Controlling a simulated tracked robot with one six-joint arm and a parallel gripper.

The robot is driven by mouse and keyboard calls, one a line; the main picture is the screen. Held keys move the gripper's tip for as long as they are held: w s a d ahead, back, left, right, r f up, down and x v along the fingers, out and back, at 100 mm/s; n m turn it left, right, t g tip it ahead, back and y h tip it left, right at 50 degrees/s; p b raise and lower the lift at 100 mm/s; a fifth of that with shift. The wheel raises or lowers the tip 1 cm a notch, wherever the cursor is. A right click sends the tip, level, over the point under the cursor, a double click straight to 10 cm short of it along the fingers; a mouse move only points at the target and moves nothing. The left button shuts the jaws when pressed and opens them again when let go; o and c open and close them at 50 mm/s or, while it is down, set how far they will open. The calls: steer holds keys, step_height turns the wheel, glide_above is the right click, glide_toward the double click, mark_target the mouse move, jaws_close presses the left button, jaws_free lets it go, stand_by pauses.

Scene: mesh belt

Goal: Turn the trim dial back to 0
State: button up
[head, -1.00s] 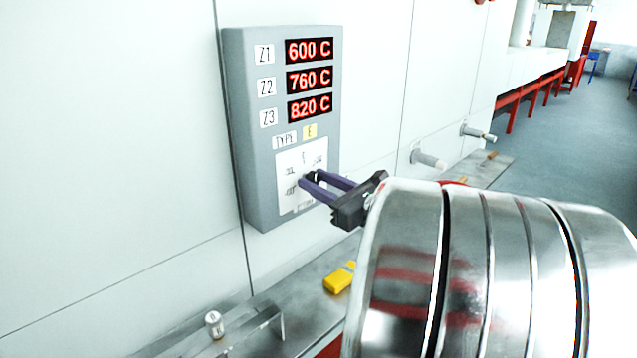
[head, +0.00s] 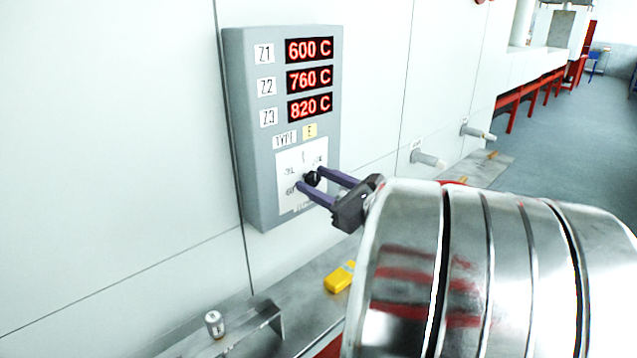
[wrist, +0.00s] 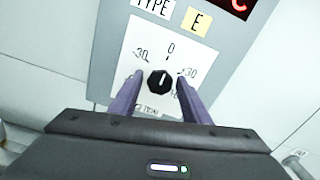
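The trim dial is a small black knob (head: 312,179) on a white scale plate (head: 288,204) low on the grey control box. In the wrist view the knob (wrist: 160,81) shows whole, with a short pale mark that points up, roughly at the 0 on the plate. The mark is small, so its exact angle is hard to tell. My gripper (head: 311,178) is open. In the wrist view its two purple fingers (wrist: 160,80) stand to the left and right of the knob, with a gap on each side. They partly cover the lower scale numbers.
The grey box (head: 256,170) on the pale wall shows red readouts of 600, 760 and 820 C. Below are a metal ledge with a yellow object (head: 340,278) and a small white cylinder (head: 214,324). Two pegs (head: 428,159) jut from the wall at right.

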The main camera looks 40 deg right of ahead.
steer(key=shift+o, duration=0.7)
steer(key=shift+s, duration=0.1)
steer(key=s, duration=1.3)
steer(key=shift+s+d, duration=0.15)
steer(key=shift+s, duration=0.2)
steer(key=shift+w, duration=0.15)
